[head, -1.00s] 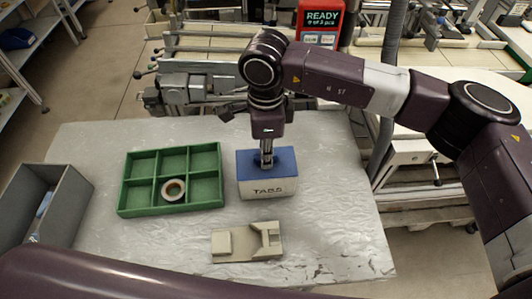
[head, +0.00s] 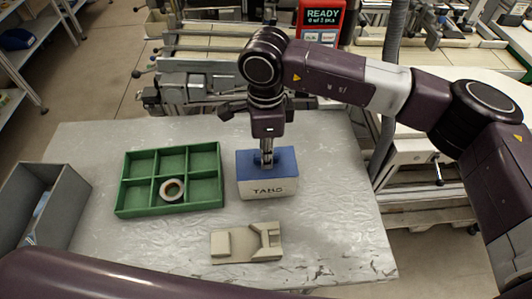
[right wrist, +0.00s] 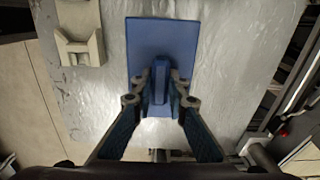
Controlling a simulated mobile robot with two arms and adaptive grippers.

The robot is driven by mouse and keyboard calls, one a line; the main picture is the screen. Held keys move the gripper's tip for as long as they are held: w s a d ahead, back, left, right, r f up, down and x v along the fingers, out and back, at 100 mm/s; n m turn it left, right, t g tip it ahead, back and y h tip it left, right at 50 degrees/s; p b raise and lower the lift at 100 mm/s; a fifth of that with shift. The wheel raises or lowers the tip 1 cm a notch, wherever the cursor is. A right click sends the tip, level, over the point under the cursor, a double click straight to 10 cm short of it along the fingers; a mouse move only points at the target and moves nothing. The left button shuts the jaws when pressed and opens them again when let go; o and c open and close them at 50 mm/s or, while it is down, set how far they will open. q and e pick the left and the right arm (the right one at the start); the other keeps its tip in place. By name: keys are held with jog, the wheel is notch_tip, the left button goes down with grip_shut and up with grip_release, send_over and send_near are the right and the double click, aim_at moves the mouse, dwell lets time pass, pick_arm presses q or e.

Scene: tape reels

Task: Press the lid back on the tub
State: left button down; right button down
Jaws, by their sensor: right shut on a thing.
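The tub (head: 268,189) is a pale box with dark lettering on its front, standing on the table right of the green tray. The blue lid (head: 247,163) lies over the top of the tub; I cannot tell whether it is fully seated. In the right wrist view the lid (right wrist: 162,38) is a flat blue plate with a raised bar handle. My right gripper (head: 266,160) points down at the lid, and its fingers (right wrist: 160,85) are shut on the handle from both sides. My left gripper is not in view; part of my left arm crosses the bottom of the head view.
A green divided tray (head: 170,147) holds a tape reel (head: 172,190) in a front compartment. A beige fixture block (head: 246,243) lies in front of the tub. A grey bin (head: 71,205) stands at the left. The table's right side (head: 345,210) is clear.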

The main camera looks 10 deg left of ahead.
jog(key=shift+f+b, duration=0.1)
jog(key=shift+b, duration=0.4)
dwell(0.5)
jog(key=c, duration=1.3)
grip_release()
jog(key=shift+r+p, duration=1.1)
jog(key=shift+r, duration=2.45)
jog(key=shift+c, duration=0.4)
grip_shut()
